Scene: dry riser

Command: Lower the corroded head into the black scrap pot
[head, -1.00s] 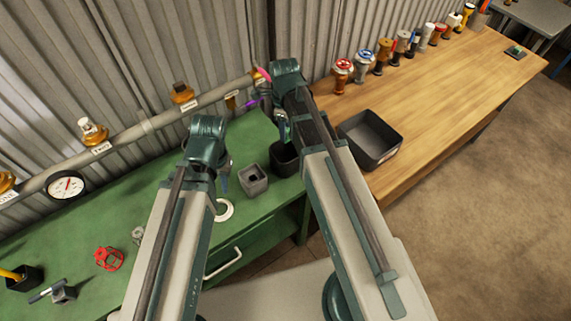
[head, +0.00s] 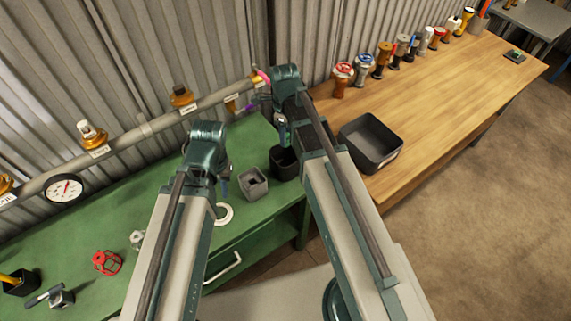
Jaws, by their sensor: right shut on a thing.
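The black scrap pot (head: 287,168) stands at the right end of the green bench, partly behind my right arm. My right gripper (head: 282,132) points down just above the pot's back rim. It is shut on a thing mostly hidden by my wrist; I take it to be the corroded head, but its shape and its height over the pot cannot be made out. My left gripper (head: 225,188) hangs over the green bench, left of the grey pot (head: 253,186). Its fingers are mostly hidden by its wrist, and nothing shows in them.
A pipe (head: 150,128) with brass outlets and a gauge (head: 64,188) runs along the corrugated wall. A dark tray (head: 371,150) sits on the wooden bench, with several valves behind. A white ring (head: 223,215) and a red cage-like part (head: 107,262) lie on the green bench.

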